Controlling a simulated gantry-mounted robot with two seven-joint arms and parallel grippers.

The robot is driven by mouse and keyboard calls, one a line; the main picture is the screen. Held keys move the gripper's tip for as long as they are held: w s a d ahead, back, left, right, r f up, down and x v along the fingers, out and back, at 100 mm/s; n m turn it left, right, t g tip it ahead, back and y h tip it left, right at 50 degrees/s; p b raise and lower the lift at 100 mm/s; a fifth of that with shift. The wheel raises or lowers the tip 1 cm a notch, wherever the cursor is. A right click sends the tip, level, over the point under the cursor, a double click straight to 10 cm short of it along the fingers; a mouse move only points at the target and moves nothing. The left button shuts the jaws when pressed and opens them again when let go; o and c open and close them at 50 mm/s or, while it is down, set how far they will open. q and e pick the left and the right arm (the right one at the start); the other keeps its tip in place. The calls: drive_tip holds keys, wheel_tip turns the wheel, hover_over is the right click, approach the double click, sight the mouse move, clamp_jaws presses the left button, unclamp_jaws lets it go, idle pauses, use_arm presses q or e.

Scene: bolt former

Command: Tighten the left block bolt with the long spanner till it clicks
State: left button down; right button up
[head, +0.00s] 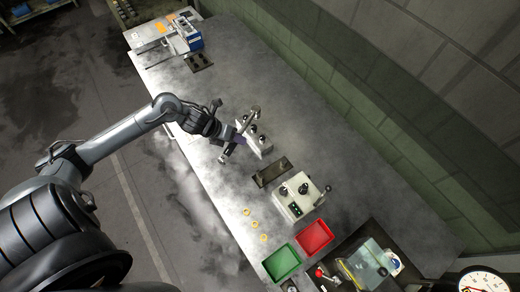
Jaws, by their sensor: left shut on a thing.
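My left gripper (234,138) is shut on the long spanner, a grey metal bar, above the steel bench (215,185). One end of the spanner (252,114) reaches up and right past the fingers, and its other end (225,156) sticks out below them. A small pale block (266,150) with dark round bolt heads or knobs lies just right of the gripper, partly hidden by it. The spanner's upper end is near this block. I cannot tell whether it sits on a bolt. My right gripper is out of view.
A dark flat tray (271,172) and a pale unit with knobs and a lever (298,199) lie below right. Several yellow rings (254,223), a green bin (282,262) and a red bin (314,237) are nearer. A blue-and-white machine (182,37) stands at the far end.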

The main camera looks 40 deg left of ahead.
use_arm(q)
drive_tip(key=s+a+f+b, duration=0.1)
drive_tip(key=a+f+b, duration=0.2)
drive_tip(key=a, duration=0.2)
drive_tip(key=shift+s+a+f+m+b, duration=0.2)
drive_tip(key=shift+a+f+m+b, duration=0.1)
drive_tip(key=shift+a+m+b, duration=0.1)
idle(0.4)
drive_tip(key=shift+w+a, duration=0.1)
drive_tip(key=shift+w, duration=0.15)
idle(0.4)
idle(0.8)
drive_tip(key=shift+f+b, duration=0.75)
drive_tip(key=shift+f, duration=0.05)
drive_tip(key=shift+f+b, duration=0.4)
drive_tip(key=shift+f, duration=0.05)
idle(0.3)
drive_tip(key=shift+a+f, duration=0.1)
drive_tip(key=shift+a, duration=0.05)
drive_tip(key=shift+s+a+m+g+h+b, duration=0.15)
drive_tip(key=shift+a+m+g+h+b, duration=0.15)
drive_tip(key=shift+a+m+h+b, duration=0.15)
